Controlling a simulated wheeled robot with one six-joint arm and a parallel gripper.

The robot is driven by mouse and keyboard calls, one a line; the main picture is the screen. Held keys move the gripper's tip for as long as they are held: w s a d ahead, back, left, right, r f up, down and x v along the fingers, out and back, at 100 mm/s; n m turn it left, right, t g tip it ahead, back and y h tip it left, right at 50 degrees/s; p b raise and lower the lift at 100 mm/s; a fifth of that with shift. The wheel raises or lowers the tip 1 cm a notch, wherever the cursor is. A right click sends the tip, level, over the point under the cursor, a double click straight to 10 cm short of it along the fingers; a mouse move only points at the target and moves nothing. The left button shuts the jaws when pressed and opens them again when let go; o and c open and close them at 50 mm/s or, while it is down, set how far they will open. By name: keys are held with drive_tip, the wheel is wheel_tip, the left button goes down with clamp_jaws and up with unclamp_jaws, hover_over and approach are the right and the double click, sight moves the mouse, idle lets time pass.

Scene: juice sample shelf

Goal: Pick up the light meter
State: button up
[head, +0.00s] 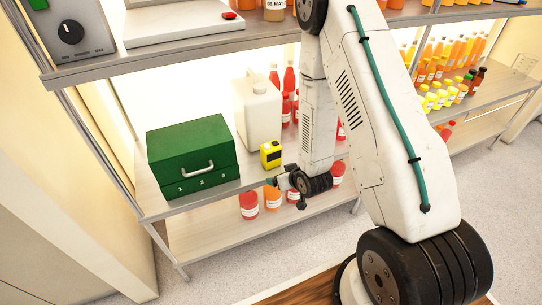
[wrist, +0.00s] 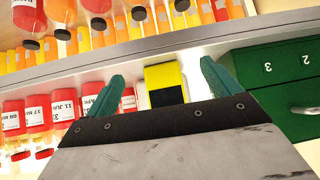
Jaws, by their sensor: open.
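In the head view my gripper (head: 284,182) is in front of the shelf edge, just right of and below the device. The fingers are small there, and the gap to the device is hard to judge.
A green box with a handle (head: 194,157) stands left of the device. A white jug (head: 258,112) stands behind it, with red bottles (head: 289,78) to the right. Jars (head: 249,205) stand on the lower shelf. The shelf board's edge (wrist: 135,50) crosses the wrist view.

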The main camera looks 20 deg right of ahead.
sight(274, 151)
drive_tip(key=w+r+t, duration=0.1)
drive_tip(key=r, duration=0.1)
drive_tip(key=w+r+t, duration=0.2)
drive_tip(key=w+r, duration=0.1)
drive_tip(key=shift+a+r+t, duration=0.15)
drive_tip(key=shift+r+t, duration=0.2)
drive_tip(key=shift+t, duration=0.05)
drive_tip(key=shift+w+r, duration=0.15)
drive_tip(key=shift+w, duration=0.05)
drive_tip(key=x, duration=0.7)
drive_tip(key=shift+w, duration=0.2)
drive_tip(key=c, duration=1.3)
